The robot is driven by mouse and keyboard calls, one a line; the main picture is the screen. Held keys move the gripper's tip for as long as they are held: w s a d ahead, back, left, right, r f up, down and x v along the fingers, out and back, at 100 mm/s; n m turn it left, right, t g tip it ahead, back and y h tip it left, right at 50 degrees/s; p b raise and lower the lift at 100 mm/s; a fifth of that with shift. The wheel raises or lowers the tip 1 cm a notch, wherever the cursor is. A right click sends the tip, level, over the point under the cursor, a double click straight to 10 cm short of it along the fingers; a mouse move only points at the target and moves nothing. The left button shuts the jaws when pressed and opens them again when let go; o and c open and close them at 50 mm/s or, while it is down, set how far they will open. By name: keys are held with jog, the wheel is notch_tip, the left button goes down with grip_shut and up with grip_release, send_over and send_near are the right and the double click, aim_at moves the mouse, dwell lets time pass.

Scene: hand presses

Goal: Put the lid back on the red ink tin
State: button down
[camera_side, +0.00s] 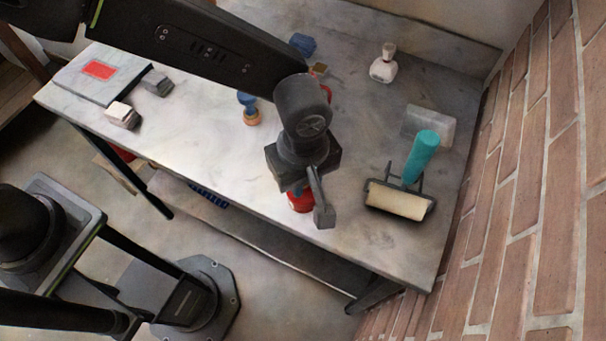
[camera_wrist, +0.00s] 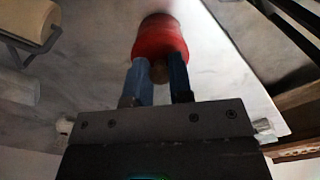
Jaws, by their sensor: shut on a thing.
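My gripper (camera_side: 309,197) is over the front part of the table, pointing down. In the wrist view my gripper (camera_wrist: 160,72) is shut on a small brown knob (camera_wrist: 160,73), which looks like the lid's knob. Right beyond the fingertips is a red round thing (camera_wrist: 160,38), the red tin with or under its lid. The red tin (camera_side: 300,202) also shows in the side view, partly hidden by my gripper. I cannot tell where lid and tin meet, or whether the lid is seated.
A roller with a teal handle (camera_side: 422,152) lies to the right, near a clear block (camera_side: 430,125). A blue-topped stamp (camera_side: 249,108) stands left of my gripper. Grey blocks and a board with a red patch (camera_side: 99,69) are at far left.

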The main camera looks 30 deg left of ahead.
jog(key=shift+c, duration=2.3)
grip_release()
jog(key=shift+r, duration=0.15)
jog(key=shift+r, duration=3.4)
grip_shut()
jog(key=shift+f, duration=0.45)
